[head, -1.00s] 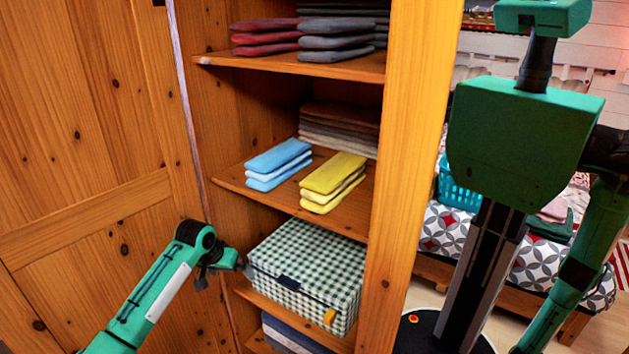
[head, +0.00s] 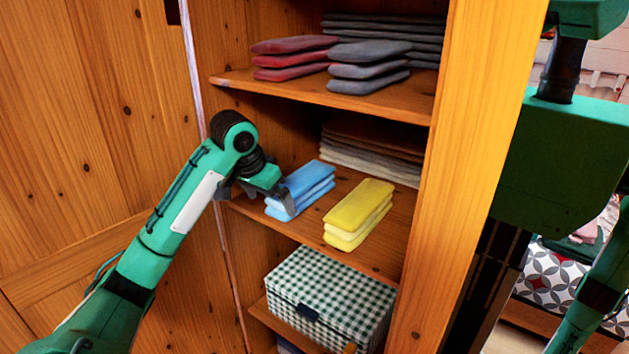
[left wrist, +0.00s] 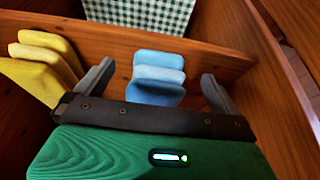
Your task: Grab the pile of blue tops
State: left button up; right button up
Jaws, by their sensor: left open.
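The pile of blue tops (head: 308,183) is a short folded stack on the middle shelf of the wooden wardrobe. My left gripper (head: 285,200) is at the front left end of this pile in the head view. In the left wrist view the blue pile (left wrist: 158,76) lies between the two spread fingers of my left gripper (left wrist: 160,88), with a gap on each side. The gripper is open and holds nothing. Part of the pile's near end is hidden behind the gripper. My right gripper is out of the head view; only part of that arm shows.
A yellow pile (head: 358,212) stands close to the right of the blue one. Brown and grey folded clothes (head: 370,155) lie behind. The upper shelf (head: 300,92) holds red and grey piles. A green checked box (head: 335,290) sits below. A wardrobe side panel (head: 480,150) rises at right.

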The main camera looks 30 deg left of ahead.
aim_at(302, 174)
pick_arm(q)
jog(key=shift+w+r, duration=0.15)
jog(key=shift+r, duration=0.15)
jog(key=shift+w, duration=0.3)
jog(key=w, duration=0.1)
jog(key=w+p, duration=0.1)
jog(key=w, duration=0.1)
jog(key=shift+w+d+r+p, duration=0.15)
jog(key=shift+d+r+p, duration=0.1)
jog(key=shift+d+p, duration=0.1)
jog(key=w+p, duration=0.1)
jog(key=w, duration=0.2)
jog(key=shift+w+f, duration=0.1)
jog(key=shift+w, duration=0.6)
jog(key=shift+w+p, duration=0.25)
jog(key=shift+p, duration=0.25)
jog(key=w+p, duration=0.1)
jog(key=w, duration=0.1)
jog(key=shift+w+d+r+p, duration=0.2)
jog(key=shift+w+p, duration=0.15)
jog(key=shift+p, duration=0.05)
jog(key=shift+p+x, duration=0.75)
jog(key=shift+x, duration=0.4)
jog(key=shift+f, duration=0.65)
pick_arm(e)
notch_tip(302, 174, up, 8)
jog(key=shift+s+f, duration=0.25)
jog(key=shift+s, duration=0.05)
